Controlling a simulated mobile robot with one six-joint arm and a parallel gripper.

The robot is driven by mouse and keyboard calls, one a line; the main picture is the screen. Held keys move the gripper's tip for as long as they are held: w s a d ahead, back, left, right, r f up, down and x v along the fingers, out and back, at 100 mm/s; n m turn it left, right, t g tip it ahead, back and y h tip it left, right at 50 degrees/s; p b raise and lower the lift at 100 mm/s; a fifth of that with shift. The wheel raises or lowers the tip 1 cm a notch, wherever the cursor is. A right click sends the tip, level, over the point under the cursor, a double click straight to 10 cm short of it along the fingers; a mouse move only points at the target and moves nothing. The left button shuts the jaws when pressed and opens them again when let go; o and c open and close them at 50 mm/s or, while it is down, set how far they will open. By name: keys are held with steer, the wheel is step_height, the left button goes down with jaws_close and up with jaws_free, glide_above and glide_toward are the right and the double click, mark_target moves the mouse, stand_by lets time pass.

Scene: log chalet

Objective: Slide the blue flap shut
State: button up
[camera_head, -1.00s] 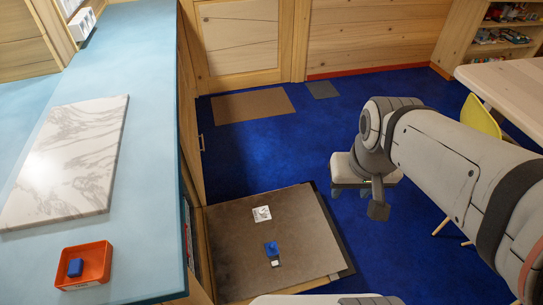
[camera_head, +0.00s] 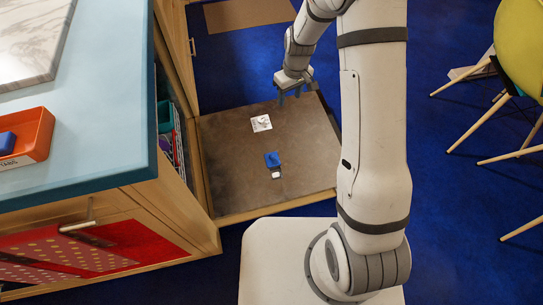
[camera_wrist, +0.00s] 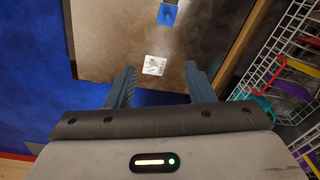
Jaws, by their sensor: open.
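The blue flap (camera_head: 272,159) is a small blue piece on a brown flat panel (camera_head: 225,160) low beside the counter. A small white piece (camera_head: 276,175) lies at its near edge. A white square plate (camera_head: 261,123) sits farther back on the panel and shows in the wrist view (camera_wrist: 155,65). My gripper (camera_head: 293,92) is open and empty above the panel's far edge, apart from the flap. Its two fingers (camera_wrist: 160,84) point toward the plate side.
The counter (camera_head: 110,130) stands left, with an orange tray (camera_head: 40,150) holding a blue block. Chair legs and a yellow chair (camera_head: 522,40) are at right. A white wire rack (camera_wrist: 283,65) with coloured things is at right in the wrist view.

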steer(key=n+b, duration=0.2)
steer(key=b, duration=0.3)
glide_toward(272, 155)
steer(key=shift+n+g, duration=0.4)
steer(key=shift+g, duration=0.1)
steer(key=f+b, duration=0.2)
steer(key=f, duration=0.3)
steer(key=f+b, duration=0.3)
steer(key=f, duration=0.2)
steer(key=shift+a+b, duration=0.25)
steer(key=shift+b, duration=0.1)
steer(key=shift+r, duration=0.1)
jaws_close()
